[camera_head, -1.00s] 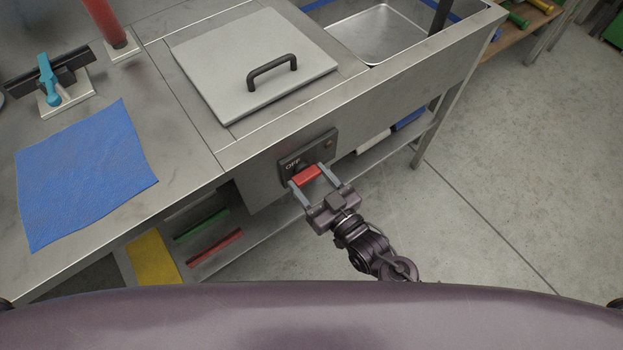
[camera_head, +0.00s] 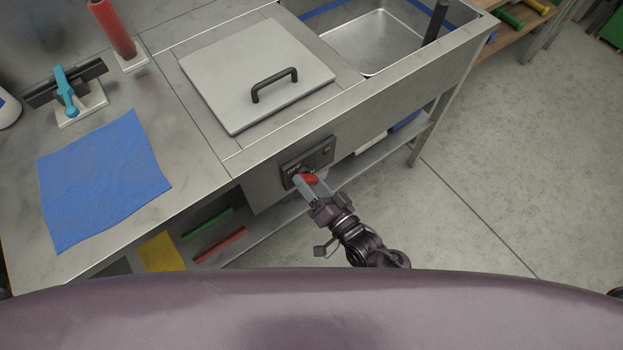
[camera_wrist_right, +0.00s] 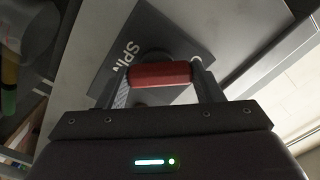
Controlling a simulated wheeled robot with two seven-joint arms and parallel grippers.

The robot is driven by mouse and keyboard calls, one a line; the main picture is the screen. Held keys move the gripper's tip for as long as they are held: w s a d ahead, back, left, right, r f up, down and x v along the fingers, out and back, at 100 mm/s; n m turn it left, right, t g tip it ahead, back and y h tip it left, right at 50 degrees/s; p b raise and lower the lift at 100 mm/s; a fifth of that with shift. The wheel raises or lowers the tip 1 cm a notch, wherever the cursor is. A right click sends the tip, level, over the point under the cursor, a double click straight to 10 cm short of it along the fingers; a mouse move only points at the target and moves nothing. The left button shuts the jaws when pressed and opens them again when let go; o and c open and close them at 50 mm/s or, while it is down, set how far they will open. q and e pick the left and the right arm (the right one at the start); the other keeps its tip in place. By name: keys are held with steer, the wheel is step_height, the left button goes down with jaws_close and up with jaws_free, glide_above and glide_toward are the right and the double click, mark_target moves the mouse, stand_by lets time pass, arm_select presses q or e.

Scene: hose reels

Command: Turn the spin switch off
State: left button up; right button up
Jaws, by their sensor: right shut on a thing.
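The spin switch has a red handle (camera_head: 311,179) on a dark panel (camera_head: 318,158) on the front of the steel bench. "OFF" shows at the panel's upper left, and a small orange spot sits at its right. My right gripper (camera_head: 307,183) is at the panel with its fingers on the red handle. In the right wrist view, the red handle (camera_wrist_right: 160,73) lies between the two fingers, and "SPIN" shows on the panel (camera_wrist_right: 140,40) above it. The fingers partly hide the handle and dial. My left gripper is not in view.
A grey lid (camera_head: 258,75) with a black handle lies on the bench above the panel. A steel sink (camera_head: 372,42) is beyond it. A blue cloth (camera_head: 103,180) and a teal-handled tool (camera_head: 66,92) lie left. Open floor is at right.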

steer(key=m+p, duration=0.2)
steer(key=m, duration=0.2)
steer(key=shift+r+m, duration=0.15)
steer(key=shift+m, duration=0.15)
steer(key=shift+m+p, duration=0.85)
steer(key=shift+m, duration=1.15)
steer(key=o, duration=1)
steer(key=shift+d, duration=0.1)
steer(key=v, duration=0.7)
steer(key=shift+s+d, duration=0.2)
steer(key=shift+s, duration=0.05)
